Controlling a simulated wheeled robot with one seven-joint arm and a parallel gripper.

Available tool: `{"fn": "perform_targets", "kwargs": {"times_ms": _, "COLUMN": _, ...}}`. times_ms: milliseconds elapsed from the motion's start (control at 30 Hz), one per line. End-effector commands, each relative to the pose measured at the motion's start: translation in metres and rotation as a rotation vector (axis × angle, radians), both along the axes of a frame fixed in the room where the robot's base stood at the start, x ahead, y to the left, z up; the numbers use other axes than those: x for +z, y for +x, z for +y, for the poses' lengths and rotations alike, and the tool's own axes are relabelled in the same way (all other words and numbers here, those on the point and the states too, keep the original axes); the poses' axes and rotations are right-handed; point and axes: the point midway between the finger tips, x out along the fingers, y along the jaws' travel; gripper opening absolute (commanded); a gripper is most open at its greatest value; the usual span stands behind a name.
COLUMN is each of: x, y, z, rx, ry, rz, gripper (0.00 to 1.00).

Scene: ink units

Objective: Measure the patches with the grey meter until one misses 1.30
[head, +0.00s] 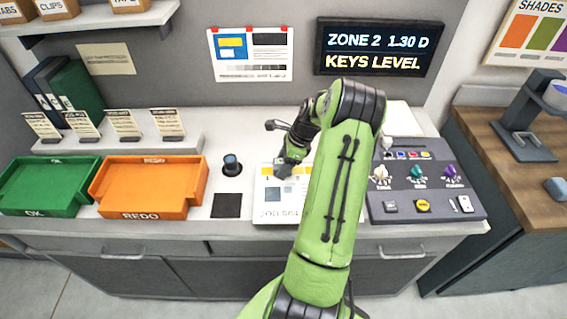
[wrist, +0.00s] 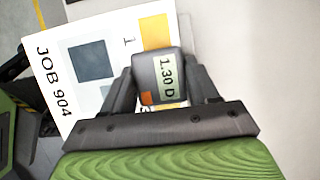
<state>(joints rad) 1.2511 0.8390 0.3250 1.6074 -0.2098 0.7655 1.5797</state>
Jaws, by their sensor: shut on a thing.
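My gripper (head: 284,172) is shut on the grey meter (wrist: 149,77), seen between the fingers (wrist: 160,90) in the wrist view. The meter's display (wrist: 167,78) reads 1.30 D, and it has a small orange mark on one corner. It is over the printed sheet (wrist: 62,72) marked JOB 904, beside a yellow-orange patch (wrist: 156,32). I cannot tell if it touches the paper. The sheet (head: 278,216) also shows dark blue-grey patches; the meter and arm hide part of it. The sign (head: 380,48) reads ZONE 2 1.30 D, KEYS LEVEL.
A green OK tray (head: 47,208) and an orange REDO tray (head: 150,207) stand at the left. A dark round-topped object (head: 231,163) and a black square (head: 227,206) lie between them and the sheet. A control panel (head: 425,207) with knobs and buttons is at the right.

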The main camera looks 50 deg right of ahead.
Motion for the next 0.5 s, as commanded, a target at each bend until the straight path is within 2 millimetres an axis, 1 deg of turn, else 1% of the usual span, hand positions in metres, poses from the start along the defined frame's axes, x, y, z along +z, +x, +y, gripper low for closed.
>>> {"fn": "perform_targets", "kwargs": {"times_ms": 267, "x": 0.002, "y": 0.000, "z": 0.000, "rx": 0.000, "ry": 0.000, "rz": 0.000, "gripper": 0.26}}
{"fn": "perform_targets", "kwargs": {"times_ms": 500, "x": 0.023, "y": 0.000, "z": 0.000, "rx": 0.000, "ry": 0.000, "rz": 0.000, "gripper": 0.26}}
